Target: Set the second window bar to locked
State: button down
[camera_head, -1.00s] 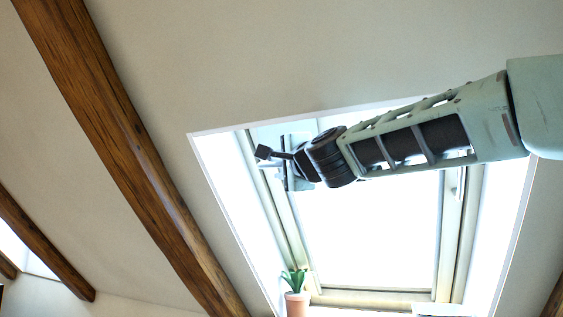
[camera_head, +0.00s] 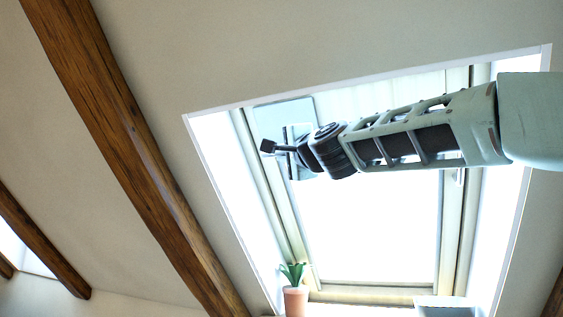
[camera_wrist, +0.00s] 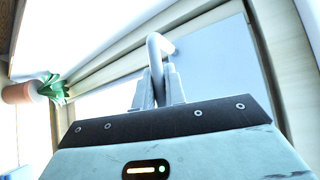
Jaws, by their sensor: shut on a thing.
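A pale grey curved window bar (camera_wrist: 154,48) shows in the wrist view. It rises from between my fingers and bends over to the right at its top. My gripper (camera_wrist: 158,88) is shut on its lower part. In the head view my gripper (camera_head: 292,152) is at the upper left of the bright skylight, in front of a pale blue-grey panel (camera_head: 285,112). The bar's gripped part is hidden by the fingers. I cannot tell from the frames whether the bar is locked.
A potted plant (camera_head: 295,297) stands at the skylight's lower left corner and also shows in the wrist view (camera_wrist: 22,93). The skylight frame (camera_head: 452,235) runs down the right. A wooden beam (camera_head: 130,140) crosses the sloped ceiling at left.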

jog(key=shift+w+d, duration=0.15)
jog(key=shift+w, duration=0.2)
jog(key=c, duration=1.5)
grip_release()
jog(key=shift+o, duration=0.2)
jog(key=b+v, duration=0.6)
jog(key=v, duration=1.1)
jog(key=shift+s+b, duration=0.2)
jog(key=shift+b, duration=0.1)
jog(key=shift+d+r, duration=0.1)
jog(key=shift+r, duration=0.1)
